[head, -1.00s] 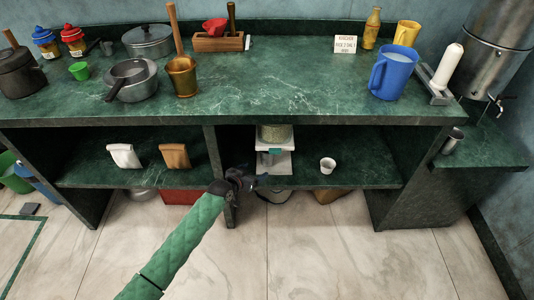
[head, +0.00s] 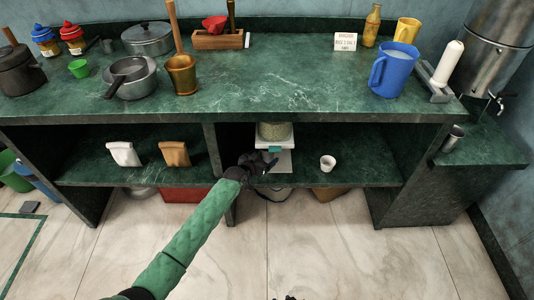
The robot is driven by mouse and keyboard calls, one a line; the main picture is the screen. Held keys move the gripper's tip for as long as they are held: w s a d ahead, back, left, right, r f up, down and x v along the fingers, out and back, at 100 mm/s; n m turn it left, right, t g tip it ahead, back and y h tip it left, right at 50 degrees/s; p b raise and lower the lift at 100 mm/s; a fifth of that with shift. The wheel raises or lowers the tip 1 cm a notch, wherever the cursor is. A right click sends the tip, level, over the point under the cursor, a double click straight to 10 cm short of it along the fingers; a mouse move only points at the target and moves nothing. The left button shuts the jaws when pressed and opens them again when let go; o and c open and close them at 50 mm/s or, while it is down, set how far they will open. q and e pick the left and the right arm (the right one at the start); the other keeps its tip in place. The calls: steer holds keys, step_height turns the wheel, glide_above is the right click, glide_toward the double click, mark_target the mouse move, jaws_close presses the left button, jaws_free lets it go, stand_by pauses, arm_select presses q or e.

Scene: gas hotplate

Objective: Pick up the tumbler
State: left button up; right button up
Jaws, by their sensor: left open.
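A small white cup (head: 327,163) stands upright on the right shelf under the counter. A metal tumbler-shaped cup (head: 453,138) stands on the lower side ledge at the right, below a tap. I cannot tell from the picture alone which one is the tumbler. My left gripper (head: 268,164) is open and empty at the front of the right shelf, left of the white cup and apart from it, overlapping the scale in the picture. My right gripper is not recognisable; only a dark sliver shows at the bottom edge.
A white scale (head: 283,161) with a container stands on the shelf behind my left gripper. A divider panel (head: 213,150) is to its left. The counter above (head: 270,75) holds a blue jug (head: 393,72) and pots. The shelf right of the white cup is clear.

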arm_select(q)
steer(key=c, duration=1.2)
steer(key=shift+r, duration=0.15)
